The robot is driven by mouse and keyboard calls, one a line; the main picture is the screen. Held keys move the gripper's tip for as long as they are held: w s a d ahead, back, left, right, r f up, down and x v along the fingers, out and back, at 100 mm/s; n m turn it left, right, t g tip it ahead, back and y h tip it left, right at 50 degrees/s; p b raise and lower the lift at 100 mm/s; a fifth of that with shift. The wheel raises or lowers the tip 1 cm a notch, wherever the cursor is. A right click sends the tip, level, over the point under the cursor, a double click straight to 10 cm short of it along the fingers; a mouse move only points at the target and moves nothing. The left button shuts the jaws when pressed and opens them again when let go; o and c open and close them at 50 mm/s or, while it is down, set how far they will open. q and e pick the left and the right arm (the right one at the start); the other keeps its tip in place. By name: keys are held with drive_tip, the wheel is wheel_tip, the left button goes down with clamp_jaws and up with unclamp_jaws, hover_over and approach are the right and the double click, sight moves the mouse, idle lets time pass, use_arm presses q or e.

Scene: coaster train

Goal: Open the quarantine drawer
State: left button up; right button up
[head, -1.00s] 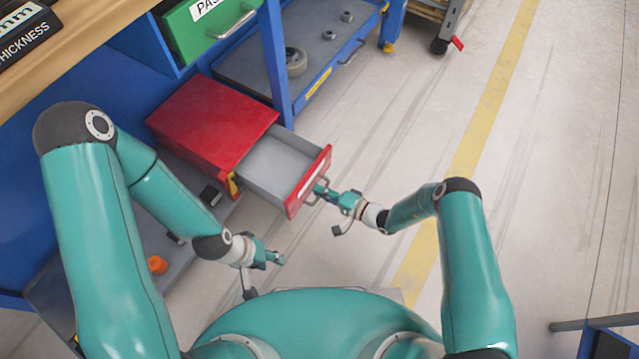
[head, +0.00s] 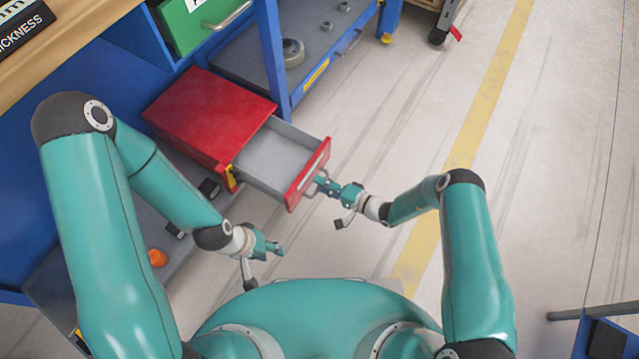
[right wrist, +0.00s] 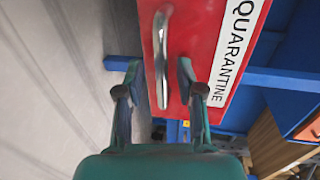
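The quarantine drawer is a grey tray (head: 275,160) with a red front (head: 308,174), pulled well out of its red cabinet (head: 205,112). It looks empty. In the right wrist view, its red front (right wrist: 205,40) carries a white QUARANTINE label (right wrist: 238,45) and a silver bar handle (right wrist: 161,60). My right gripper (head: 322,185) is at the drawer front. In the right wrist view its two fingers (right wrist: 158,75) are apart, one on each side of the handle, with gaps visible. My left gripper (head: 277,249) hangs near my base, away from the drawer; its finger opening is too small to judge.
A green drawer (head: 205,22) sits above the red cabinet. A blue shelf (head: 320,60) with several metal parts stands behind. An orange object (head: 157,258) lies on the lower shelf at left. The floor (head: 520,200) to the right is clear.

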drive_tip(key=v, duration=1.1)
drive_tip(key=shift+s+d, duration=0.1)
drive_tip(key=shift+s, duration=0.05)
